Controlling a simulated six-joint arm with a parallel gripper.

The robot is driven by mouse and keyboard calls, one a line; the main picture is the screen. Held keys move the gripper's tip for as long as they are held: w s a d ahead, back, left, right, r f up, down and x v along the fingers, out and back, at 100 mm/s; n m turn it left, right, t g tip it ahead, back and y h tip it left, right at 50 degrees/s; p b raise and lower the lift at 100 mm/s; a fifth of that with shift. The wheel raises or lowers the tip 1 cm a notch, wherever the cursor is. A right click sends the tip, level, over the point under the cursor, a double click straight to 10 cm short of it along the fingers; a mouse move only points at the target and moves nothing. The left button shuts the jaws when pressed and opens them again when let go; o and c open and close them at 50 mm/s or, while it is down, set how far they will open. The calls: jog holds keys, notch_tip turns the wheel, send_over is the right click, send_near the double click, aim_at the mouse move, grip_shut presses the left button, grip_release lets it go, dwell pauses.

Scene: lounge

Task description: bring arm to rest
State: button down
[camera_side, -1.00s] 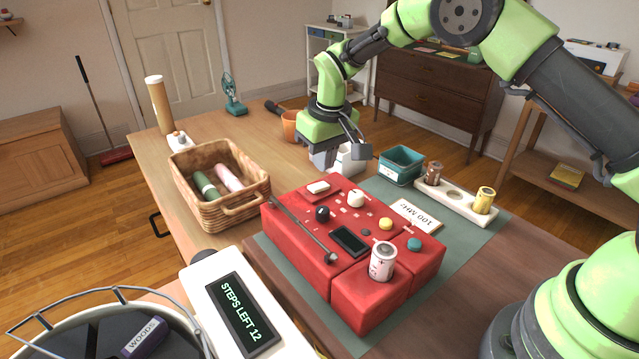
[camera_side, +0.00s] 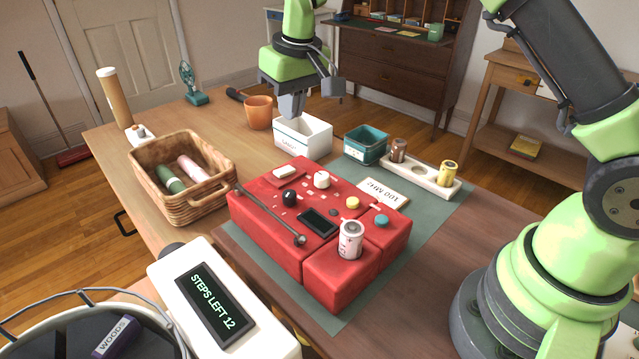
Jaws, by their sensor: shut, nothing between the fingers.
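My gripper (camera_side: 291,106) hangs at the top middle of the side view, pointing down with its fingers together and nothing in them. It is above the table, over the back rim of a white box (camera_side: 318,141), and seems clear of it. My green arm reaches in from the right, and its upper part runs out of the picture at the top.
A red device (camera_side: 262,222) with knobs and a white battery (camera_side: 350,240) stands on a green mat (camera_side: 428,226). A wicker basket (camera_side: 207,211), an orange pot (camera_side: 258,113), a teal bin (camera_side: 352,147) and a cell holder (camera_side: 424,178) surround it.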

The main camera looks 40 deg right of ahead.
jog(key=s+r+m+t+y, duration=0.1)
jog(key=s+r+m+t, duration=0.15)
jog(key=s+r, duration=1.05)
jog(key=s+f+m+t, duration=0.1)
jog(key=s+t, duration=0.1)
jog(key=s, duration=1.2)
jog(key=shift+s+d+y, duration=0.25)
jog(key=shift+d+y, duration=0.1)
jog(key=shift+y, duration=0.05)
